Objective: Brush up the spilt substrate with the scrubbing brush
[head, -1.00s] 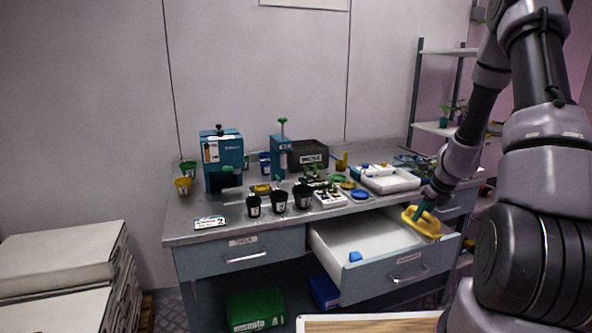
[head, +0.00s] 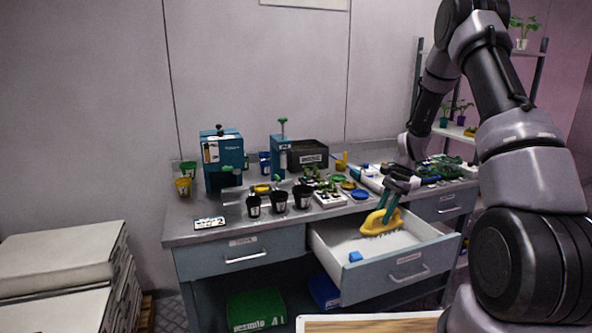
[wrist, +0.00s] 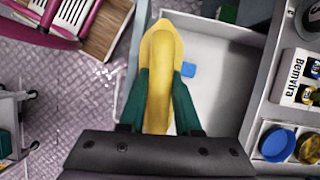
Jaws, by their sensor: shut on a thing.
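The yellow scrubbing brush (head: 379,222) has a looped handle and pale bristles facing down. My gripper (head: 392,207) is shut on its handle, its green fingers on either side, and holds it over the open drawer (head: 349,279). In the wrist view the brush (wrist: 160,62) sits between the green fingers of my gripper (wrist: 159,95), above the white drawer floor. Whether the bristles touch anything is unclear. I cannot make out spilt substrate in either view.
A small blue block (head: 355,256) lies in the drawer's front left. The bench top (head: 205,237) above holds black pots (head: 279,202), a white tray (head: 333,198), a blue dish (head: 360,194) and blue machines (head: 223,160). A shelf rack (head: 462,131) stands at the right.

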